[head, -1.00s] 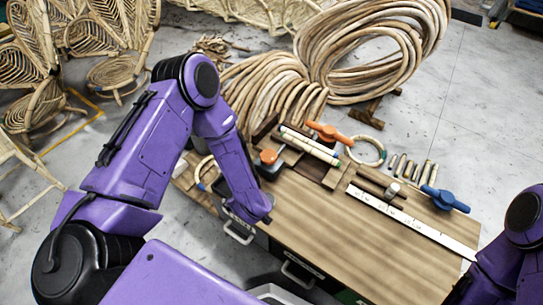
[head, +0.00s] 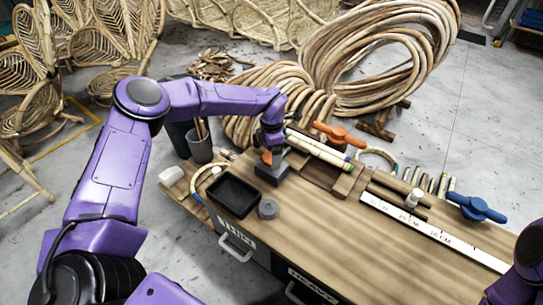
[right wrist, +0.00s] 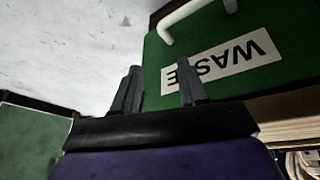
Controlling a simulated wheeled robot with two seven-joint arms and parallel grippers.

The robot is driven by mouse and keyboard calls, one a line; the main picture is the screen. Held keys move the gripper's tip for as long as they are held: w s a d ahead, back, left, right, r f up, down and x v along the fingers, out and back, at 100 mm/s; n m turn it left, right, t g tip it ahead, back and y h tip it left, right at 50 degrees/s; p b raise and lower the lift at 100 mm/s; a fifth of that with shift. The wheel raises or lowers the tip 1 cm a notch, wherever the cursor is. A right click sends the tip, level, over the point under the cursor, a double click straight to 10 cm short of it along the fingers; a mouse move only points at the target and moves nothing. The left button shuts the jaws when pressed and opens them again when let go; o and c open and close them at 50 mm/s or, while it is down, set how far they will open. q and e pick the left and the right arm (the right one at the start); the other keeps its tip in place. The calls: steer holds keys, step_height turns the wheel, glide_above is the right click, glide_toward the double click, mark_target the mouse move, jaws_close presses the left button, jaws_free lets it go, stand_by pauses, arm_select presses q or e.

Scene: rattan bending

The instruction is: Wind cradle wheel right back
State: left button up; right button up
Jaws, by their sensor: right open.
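A dark block with an orange knob (head: 267,158) stands at the table's far left; it may be the cradle wheel. My left gripper (head: 270,150) points down right over this knob, and its fingers are too small and covered to read. Pale rattan poles (head: 318,150) lie in a wooden cradle (head: 345,183) just right of it. An orange winged handle (head: 338,134) and a blue winged handle (head: 475,207) are farther right. My right gripper (right wrist: 158,88) is open and empty in the right wrist view, beside a green bin marked WASTE (right wrist: 212,75).
A black tray (head: 234,196) and a grey round piece (head: 267,209) sit on the wooden table (head: 330,230) near the left gripper. A white ruler (head: 435,232) lies along the right. A grey cup (head: 199,146) stands behind left. The table's front middle is clear.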

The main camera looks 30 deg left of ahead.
arm_select(q)
steer(key=shift+f, duration=0.5)
steer(key=c, duration=1)
steer(key=shift+c, duration=0.2)
